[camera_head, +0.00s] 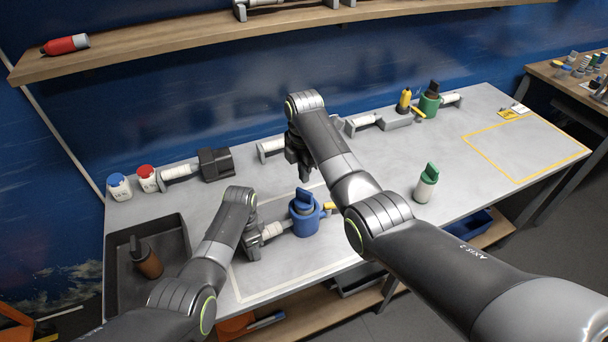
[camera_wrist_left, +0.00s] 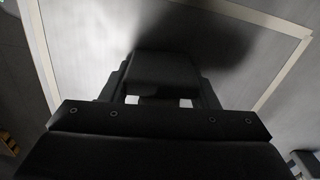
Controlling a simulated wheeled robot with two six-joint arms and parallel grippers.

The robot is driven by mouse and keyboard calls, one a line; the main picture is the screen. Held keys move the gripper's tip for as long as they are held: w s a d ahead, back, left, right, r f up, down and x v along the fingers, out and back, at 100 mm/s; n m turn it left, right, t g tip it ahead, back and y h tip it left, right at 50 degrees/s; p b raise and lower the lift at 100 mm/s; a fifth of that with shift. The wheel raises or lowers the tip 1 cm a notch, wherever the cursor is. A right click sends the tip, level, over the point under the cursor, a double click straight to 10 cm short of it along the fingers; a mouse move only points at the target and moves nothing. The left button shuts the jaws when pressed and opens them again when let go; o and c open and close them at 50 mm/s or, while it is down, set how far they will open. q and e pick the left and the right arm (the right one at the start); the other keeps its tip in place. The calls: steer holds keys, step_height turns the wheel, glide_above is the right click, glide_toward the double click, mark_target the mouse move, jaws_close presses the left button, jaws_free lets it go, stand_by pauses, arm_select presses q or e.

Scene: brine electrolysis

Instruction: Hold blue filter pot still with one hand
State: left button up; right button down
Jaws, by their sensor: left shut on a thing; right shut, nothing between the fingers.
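The blue filter pot (camera_head: 304,220) stands upright on the grey table in the head view, with a dark blue top, a white stub on its left and a yellow piece on its right. My left gripper (camera_head: 254,247) is low at the pot's left side, shut at the end of the white stub. The exact contact is hidden. The left wrist view shows a dark block at the fingers and no blue. My right gripper (camera_head: 304,176) points down behind and above the pot, shut and empty, apart from it.
A dark tray (camera_head: 118,262) holding a brown bottle is at the left. A green-capped white bottle (camera_head: 426,184) stands right of my right arm. A green pot (camera_head: 430,103) and grey holders line the back. A yellow-outlined area (camera_head: 520,150) at the right is clear.

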arm_select(q)
steer(key=o, duration=1.2)
steer(key=shift+o, duration=0.2)
step_height(320, 180, up, 12)
steer(key=shift+r, duration=0.1)
